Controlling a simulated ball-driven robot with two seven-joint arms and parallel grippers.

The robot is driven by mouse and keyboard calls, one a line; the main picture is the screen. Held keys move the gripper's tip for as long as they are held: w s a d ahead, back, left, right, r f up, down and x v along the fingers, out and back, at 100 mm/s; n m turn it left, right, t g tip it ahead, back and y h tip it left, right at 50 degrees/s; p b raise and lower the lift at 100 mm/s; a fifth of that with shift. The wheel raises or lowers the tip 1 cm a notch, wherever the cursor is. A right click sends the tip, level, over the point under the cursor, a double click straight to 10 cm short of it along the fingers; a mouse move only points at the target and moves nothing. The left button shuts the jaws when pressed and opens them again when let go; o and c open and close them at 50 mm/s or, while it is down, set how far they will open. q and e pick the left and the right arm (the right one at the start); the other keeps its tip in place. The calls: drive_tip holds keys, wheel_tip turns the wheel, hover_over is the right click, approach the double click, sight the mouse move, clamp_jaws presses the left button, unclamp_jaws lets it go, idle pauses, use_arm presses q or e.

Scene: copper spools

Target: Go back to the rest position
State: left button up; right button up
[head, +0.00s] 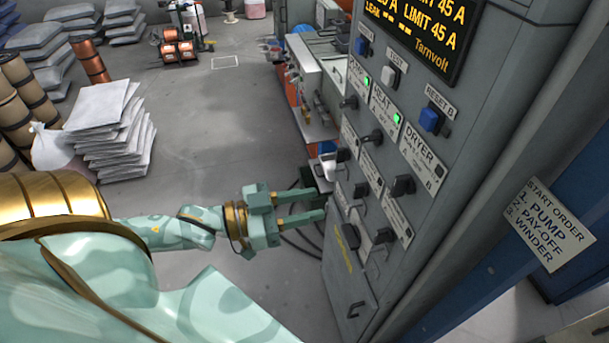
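My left gripper (319,203) reaches in from the left, pale green with gold bands. Its two fingers are parallel with a gap between them, open and empty. The fingertips point at the lower left side of the grey control cabinet (420,215); I cannot tell whether they touch it. Dark rotary switches, including one at the lower left (351,237), sit on the cabinet front near the fingertips. My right gripper is not in view.
The cabinet carries a yellow-lettered display (415,30), two green lamps and a blue RESET B button (431,119). A start order sign (546,226) stands at right. Stacked white sacks (105,130) and copper spools (90,62) are at left. The middle floor is clear.

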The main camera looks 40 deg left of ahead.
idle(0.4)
